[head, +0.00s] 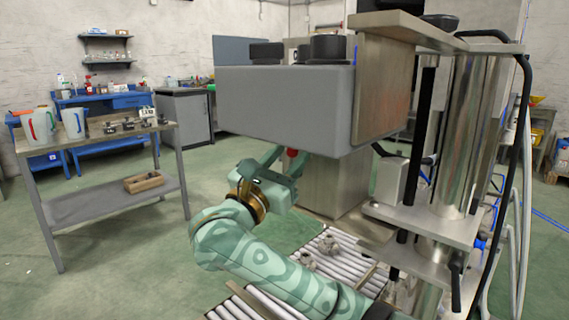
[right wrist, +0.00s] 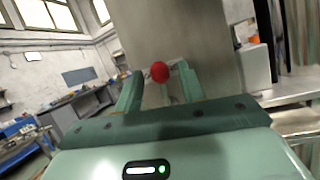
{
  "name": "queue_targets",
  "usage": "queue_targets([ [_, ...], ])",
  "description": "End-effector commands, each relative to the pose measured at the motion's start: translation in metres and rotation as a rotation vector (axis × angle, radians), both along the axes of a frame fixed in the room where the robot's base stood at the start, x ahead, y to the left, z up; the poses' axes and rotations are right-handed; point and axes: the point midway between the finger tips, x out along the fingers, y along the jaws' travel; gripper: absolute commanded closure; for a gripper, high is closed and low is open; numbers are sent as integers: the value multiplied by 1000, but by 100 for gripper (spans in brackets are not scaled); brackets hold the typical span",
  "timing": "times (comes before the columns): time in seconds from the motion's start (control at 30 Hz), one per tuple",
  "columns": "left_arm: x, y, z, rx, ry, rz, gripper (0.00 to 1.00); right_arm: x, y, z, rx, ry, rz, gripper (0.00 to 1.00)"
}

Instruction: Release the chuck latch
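A red ball knob (head: 291,152), which looks like the latch handle, shows below the grey machine head (head: 285,100). In the right wrist view the red knob (right wrist: 160,71) lies between the fingertips of my right gripper (right wrist: 158,78), with a gap to the finger on its left. In the head view my right gripper (head: 281,158) is just left of the knob and partly under the grey head. Its fingers are spread. I cannot tell whether either finger touches the knob. The chuck itself is hidden. My left gripper is not in view.
The machine's steel column (head: 335,185) stands right behind the knob. A roller conveyor (head: 262,302) with small metal parts (head: 328,244) lies below my arm. A side table (head: 110,150) with jugs stands at the left. Open floor lies between the table and machine.

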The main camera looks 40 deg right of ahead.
Motion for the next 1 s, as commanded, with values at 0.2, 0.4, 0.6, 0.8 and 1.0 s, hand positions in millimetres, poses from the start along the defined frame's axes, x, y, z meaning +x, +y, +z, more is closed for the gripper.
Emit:
queue_targets([
  [0.2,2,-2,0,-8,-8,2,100,0,-3,2,0,-1,0,60],
  [0.4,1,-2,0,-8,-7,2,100,0,-3,2,0,-1,0,91],
  [0.6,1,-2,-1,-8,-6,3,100,0,-2,1,2,-12,0,100],
  [0.8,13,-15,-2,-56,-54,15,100,-8,-2,-9,25,-238,1,100],
  [1.0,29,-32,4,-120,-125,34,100,-17,-4,-12,40,-462,0,100],
])
